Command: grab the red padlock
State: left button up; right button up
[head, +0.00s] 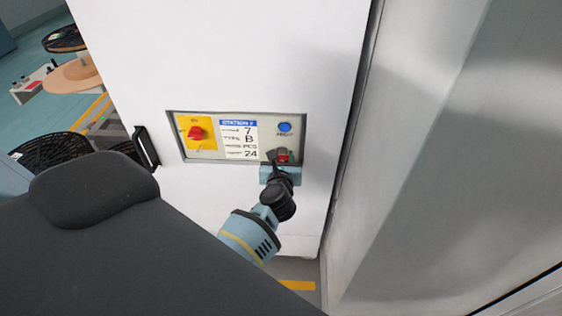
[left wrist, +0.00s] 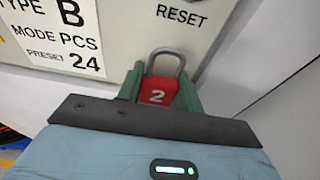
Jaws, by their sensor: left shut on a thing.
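The red padlock (left wrist: 158,93) has a grey shackle and a white "2" on its face. In the left wrist view it sits between the green fingers of my left gripper (left wrist: 160,92), which is shut on it. In the head view the padlock (head: 283,155) shows small at the lower right of the station panel, at the tip of my left gripper (head: 277,160). The shackle stands upright in front of the panel face. I cannot tell whether it hangs from anything. My right gripper is not in view.
The station panel (head: 208,152) is set in a white cabinet (head: 230,60). It has a red rotary switch (head: 196,132) on yellow, a label (head: 239,139) and a blue button (head: 284,127). A black handle (head: 146,147) sticks out at left. A grey wall (head: 440,150) stands close at right.

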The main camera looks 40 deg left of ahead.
pick_arm(q)
notch_tip(320, 180, up, 2)
jog(key=shift+r, duration=0.1)
jog(key=s, duration=1.6)
jog(key=shift+r+p, duration=0.3)
jog(key=shift+r, duration=0.05)
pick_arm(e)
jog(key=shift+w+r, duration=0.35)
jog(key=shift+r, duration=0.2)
pick_arm(q)
jog(key=shift+w, duration=0.1)
